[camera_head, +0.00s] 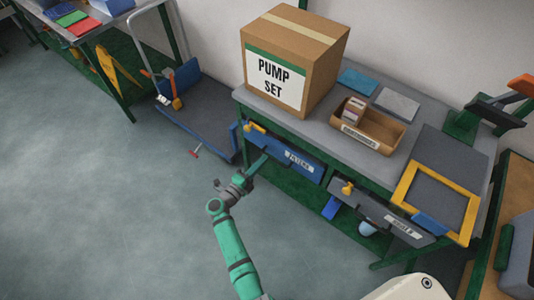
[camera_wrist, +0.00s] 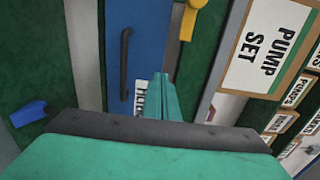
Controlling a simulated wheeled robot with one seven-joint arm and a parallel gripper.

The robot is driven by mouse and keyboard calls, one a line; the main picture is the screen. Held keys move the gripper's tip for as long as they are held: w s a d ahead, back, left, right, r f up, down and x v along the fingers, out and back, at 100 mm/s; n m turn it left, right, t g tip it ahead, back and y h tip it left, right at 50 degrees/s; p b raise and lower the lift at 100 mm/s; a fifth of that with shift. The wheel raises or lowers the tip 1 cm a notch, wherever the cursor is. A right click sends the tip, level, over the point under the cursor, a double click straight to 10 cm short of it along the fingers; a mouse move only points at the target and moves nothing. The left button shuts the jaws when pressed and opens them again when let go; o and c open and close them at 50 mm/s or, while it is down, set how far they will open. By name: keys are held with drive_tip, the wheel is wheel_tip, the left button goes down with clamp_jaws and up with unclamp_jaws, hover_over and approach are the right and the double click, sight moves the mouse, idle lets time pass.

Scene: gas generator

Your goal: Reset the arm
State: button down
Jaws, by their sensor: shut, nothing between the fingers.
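My green arm rises from the bottom of the head view, and my gripper (camera_head: 257,165) is beside the workbench's blue drawer front (camera_head: 285,155). In the wrist view my gripper (camera_wrist: 160,82) shows its two green fingers together, with nothing between them. The blue front (camera_wrist: 137,30) with its dark handle (camera_wrist: 125,62) is ahead of the fingers there. The fingers partly cover the label on it. I cannot tell whether the fingertips touch the front.
The green workbench (camera_head: 230,92) bears a PUMP SET box (camera_head: 290,65), a cardboard tray (camera_head: 385,135) and a yellow frame (camera_head: 460,225). A grey drawer front (camera_head: 375,212) is at lower right. A blue trolley (camera_head: 195,120) stands left of the bench. The floor at left is clear.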

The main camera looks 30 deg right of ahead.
drive_tip(key=s+a+r+n+t+y, duration=0.2)
drive_tip(key=s+a+r+n+y, duration=0.3)
drive_tip(key=s+n, duration=0.5)
drive_tip(key=s+a+r+n+t+y, duration=0.3)
drive_tip(key=s+a+r+n+y, duration=0.2)
drive_tip(key=s+a+n, duration=0.5)
drive_tip(key=s+a+r+n+t+y, duration=0.2)
drive_tip(key=s+a+r+n+y, duration=0.4)
drive_tip(key=s, duration=1.2)
drive_tip(key=a+r+n, duration=0.1)
drive_tip(key=n, duration=0.3)
drive_tip(key=shift+s+a+n, duration=0.2)
drive_tip(key=shift+a+n, duration=0.05)
drive_tip(key=shift+n, duration=0.05)
drive_tip(key=shift+t, duration=0.3)
